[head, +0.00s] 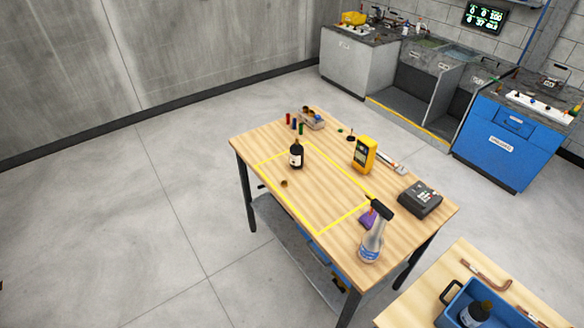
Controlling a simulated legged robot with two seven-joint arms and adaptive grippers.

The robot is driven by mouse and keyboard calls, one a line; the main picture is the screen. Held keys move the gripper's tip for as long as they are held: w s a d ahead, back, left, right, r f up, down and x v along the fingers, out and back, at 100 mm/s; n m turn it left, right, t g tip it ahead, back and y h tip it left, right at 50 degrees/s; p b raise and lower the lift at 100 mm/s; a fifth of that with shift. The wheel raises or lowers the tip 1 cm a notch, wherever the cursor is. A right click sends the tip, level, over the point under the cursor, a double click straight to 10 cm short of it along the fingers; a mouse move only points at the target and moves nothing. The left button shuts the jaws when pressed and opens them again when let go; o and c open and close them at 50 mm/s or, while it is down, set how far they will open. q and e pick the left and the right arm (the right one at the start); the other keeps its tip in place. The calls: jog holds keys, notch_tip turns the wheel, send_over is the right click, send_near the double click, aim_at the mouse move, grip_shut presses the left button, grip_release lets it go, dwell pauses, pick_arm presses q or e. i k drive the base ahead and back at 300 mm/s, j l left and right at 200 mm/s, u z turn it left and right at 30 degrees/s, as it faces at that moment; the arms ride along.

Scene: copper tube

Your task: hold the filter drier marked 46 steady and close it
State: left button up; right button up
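A dark bottle-like container (296,156) with a pale label stands upright on the wooden table, inside the yellow-taped rectangle. A small brown cap-like piece (284,183) lies on the table in front of it, apart from it. A similar dark container (475,315) with a pale label sits in a blue crate (452,311) at the bottom right. The labels are too small to read, so I cannot tell which one is marked 46. Neither of my grippers is in view.
The table (325,205) also bears a yellow meter (363,154), a spray bottle (373,240), a dark device (420,199), a purple cloth (367,218) and several small coloured cylinders. A copper tube (484,272) lies beside the crate. The taped area is mostly clear.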

aim_at(297, 151)
jog(key=i+j+z, duration=0.1)
jog(key=z, duration=0.3)
jog(key=i+j+z, duration=0.15)
jog(key=z, duration=0.3)
jog(key=i+j+z, duration=0.1)
jog(key=z, duration=0.3)
